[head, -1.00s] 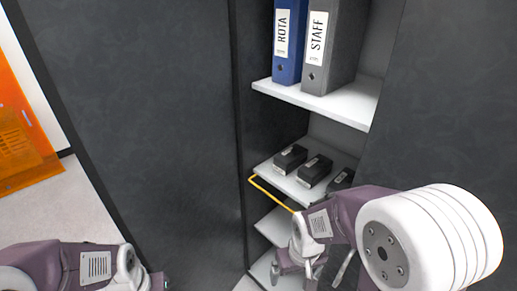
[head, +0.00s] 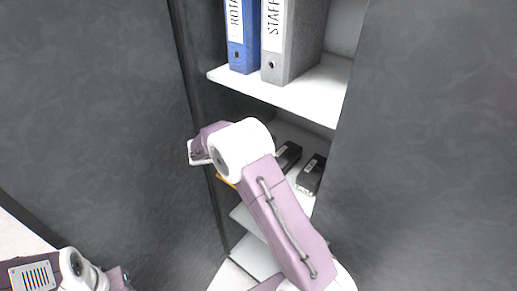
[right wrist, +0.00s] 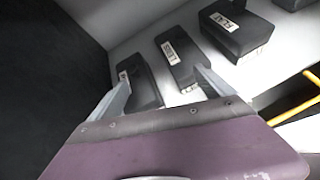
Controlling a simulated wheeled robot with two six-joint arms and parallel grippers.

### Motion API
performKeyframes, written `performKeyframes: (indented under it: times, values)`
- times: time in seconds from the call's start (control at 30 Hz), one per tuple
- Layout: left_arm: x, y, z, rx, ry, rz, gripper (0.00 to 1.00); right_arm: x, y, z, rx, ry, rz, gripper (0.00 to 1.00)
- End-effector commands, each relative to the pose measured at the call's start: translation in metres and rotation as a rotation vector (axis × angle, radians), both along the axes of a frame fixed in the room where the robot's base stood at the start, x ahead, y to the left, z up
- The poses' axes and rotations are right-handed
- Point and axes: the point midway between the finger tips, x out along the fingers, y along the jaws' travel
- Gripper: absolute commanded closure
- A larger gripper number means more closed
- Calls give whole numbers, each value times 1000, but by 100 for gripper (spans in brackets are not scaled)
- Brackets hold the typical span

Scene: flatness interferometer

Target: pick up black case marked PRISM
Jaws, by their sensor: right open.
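Several black cases with white labels lie on a light shelf. In the right wrist view one case reads FLAT (right wrist: 240,30), and beside it is a case whose label looks like LENS (right wrist: 180,58). A third black case (right wrist: 140,82) lies at the left; its small label is too blurred to read, so I cannot confirm PRISM.
Above is a white shelf (head: 290,95) with a blue binder (head: 242,40) and a grey STAFF binder (head: 290,45). Dark cabinet doors (head: 100,120) flank the opening on both sides.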

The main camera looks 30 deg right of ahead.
Motion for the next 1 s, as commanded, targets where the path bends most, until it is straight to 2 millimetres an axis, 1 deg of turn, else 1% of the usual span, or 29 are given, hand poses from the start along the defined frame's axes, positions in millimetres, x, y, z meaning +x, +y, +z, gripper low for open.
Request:
performKeyframes:
  times: [0.03,0.1,0.13,0.2,0.3,0.43,0.57,0.7,0.8,0.87,1.0]
  values:
    - [0,0,13,0,0,0,66,21,5,-1,-78,38,65,7]
    - [0,0,19,0,0,0,66,42,14,-10,-164,77,138,7]
    - [0,0,21,0,0,0,66,47,17,-16,-185,88,159,7]
    - [0,0,23,0,0,0,66,52,23,-27,-212,111,188,7]
    - [0,0,24,0,0,0,66,53,27,-38,-223,126,206,7]
    - [0,0,23,0,0,0,66,54,27,-40,-224,128,207,7]
    - [0,0,27,0,0,0,66,58,14,-44,-222,128,205,7]
    - [0,0,32,0,0,0,66,65,-4,-53,-222,129,204,7]
    - [0,0,32,0,0,0,66,67,-7,-55,-221,126,206,7]
    - [0,0,35,0,0,0,66,69,-13,-57,-220,128,204,7]
    - [0,0,44,0,0,0,66,78,-36,-67,-220,128,202,7]
